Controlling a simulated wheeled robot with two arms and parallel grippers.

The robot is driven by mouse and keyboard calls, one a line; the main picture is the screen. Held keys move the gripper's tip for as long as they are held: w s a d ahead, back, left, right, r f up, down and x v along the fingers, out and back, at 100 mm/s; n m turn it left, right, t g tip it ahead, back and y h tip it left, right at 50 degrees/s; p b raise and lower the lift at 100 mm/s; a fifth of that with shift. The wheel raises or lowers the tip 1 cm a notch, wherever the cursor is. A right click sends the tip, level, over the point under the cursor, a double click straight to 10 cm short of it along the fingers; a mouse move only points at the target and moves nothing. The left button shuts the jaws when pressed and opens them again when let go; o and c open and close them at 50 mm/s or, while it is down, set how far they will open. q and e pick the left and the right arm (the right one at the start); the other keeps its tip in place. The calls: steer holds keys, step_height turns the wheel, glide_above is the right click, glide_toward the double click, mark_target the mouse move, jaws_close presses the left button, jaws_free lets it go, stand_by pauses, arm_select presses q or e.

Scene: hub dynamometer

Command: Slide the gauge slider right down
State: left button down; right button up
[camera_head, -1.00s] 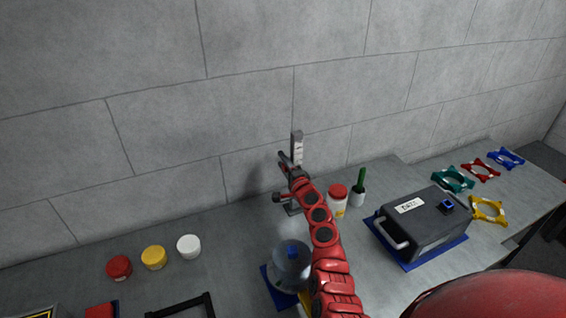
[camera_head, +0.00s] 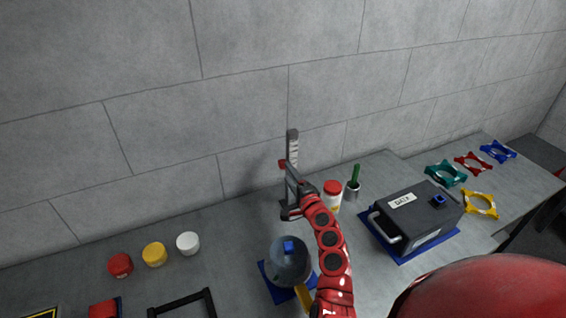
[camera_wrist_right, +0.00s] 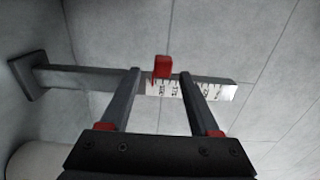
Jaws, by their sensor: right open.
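The gauge is a post (camera_head: 293,143) with a white scale, standing by the wall in the head view. In the right wrist view its bar (camera_wrist_right: 90,78) runs crosswise, with the base plate (camera_wrist_right: 28,76) at left and the scale at right. The red slider (camera_wrist_right: 163,67) sits on the bar near the start of the scale. My right gripper (camera_wrist_right: 160,76) is open, its two fingers at the bar on either side of the slider, with gaps to it. In the head view my right gripper (camera_head: 290,188) covers the lower post. My left gripper is out of view.
A red-lidded jar (camera_head: 332,193) and a green-handled tool in a cup (camera_head: 354,185) stand just right of my arm. A dark box (camera_head: 415,215) is farther right. A round glassy vessel (camera_head: 289,262) stands in front. Three small jars (camera_head: 154,254) are at left.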

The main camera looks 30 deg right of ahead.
steer(key=s, duration=0.8)
steer(key=shift+s+a, duration=0.3)
steer(key=shift+s, duration=0.1)
steer(key=shift+f, duration=0.1)
